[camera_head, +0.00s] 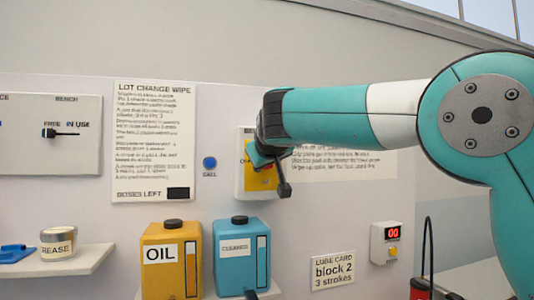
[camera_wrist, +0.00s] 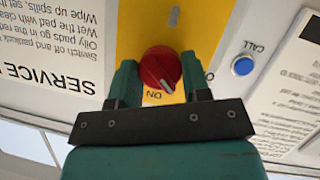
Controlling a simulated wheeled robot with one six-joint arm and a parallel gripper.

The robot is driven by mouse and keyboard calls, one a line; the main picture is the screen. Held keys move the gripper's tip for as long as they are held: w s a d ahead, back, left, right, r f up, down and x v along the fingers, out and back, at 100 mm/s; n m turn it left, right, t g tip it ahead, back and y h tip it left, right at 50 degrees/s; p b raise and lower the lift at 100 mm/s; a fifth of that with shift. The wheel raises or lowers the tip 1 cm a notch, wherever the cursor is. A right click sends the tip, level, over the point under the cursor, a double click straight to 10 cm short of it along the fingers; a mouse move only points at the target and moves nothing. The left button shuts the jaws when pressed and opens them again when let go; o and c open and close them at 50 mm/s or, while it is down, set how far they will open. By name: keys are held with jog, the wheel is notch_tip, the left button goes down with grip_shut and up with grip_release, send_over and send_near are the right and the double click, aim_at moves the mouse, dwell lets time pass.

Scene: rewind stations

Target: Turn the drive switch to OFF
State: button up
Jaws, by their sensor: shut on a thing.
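The drive switch is a round red knob (camera_wrist: 160,66) on a yellow plate (camera_wrist: 205,18), seen upside down in the wrist view. A white pointer mark on the knob faces the lower right, near the printed ON label (camera_wrist: 154,95). My gripper (camera_wrist: 160,76) has one finger on each side of the knob and is shut on it. In the head view the yellow-and-white switch panel (camera_head: 241,184) is on the wall, and my gripper (camera_head: 258,157) reaches it from the right. My gripper and wrist hide most of the knob there.
A blue CALL button (camera_head: 210,162) is left of the switch panel. Yellow OIL (camera_head: 155,285) and blue CLEANER (camera_head: 222,285) containers stand below. A FREE/IN USE switch board (camera_head: 30,150) is at far left. A red-digit counter (camera_head: 393,233) is at lower right.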

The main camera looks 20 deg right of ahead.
jog(key=n+h+p, duration=0.1)
jog(key=n+p, duration=0.1)
jog(key=n, duration=0.1)
jog(key=shift+a+t+h, duration=0.15)
jog(key=shift+t+h, duration=0.15)
jog(key=shift+h, duration=0.1)
jog(key=shift+n+t+h+p, duration=0.4)
jog(key=shift+n+h+p, duration=0.35)
jog(key=shift+n, duration=0.75)
jog(key=shift+f, duration=0.1)
jog(key=o, duration=0.9)
jog(key=b+v, duration=0.4)
jog(key=v, duration=1.3)
jog(key=shift+s+a+f, duration=0.1)
jog(key=shift+s, duration=0.1)
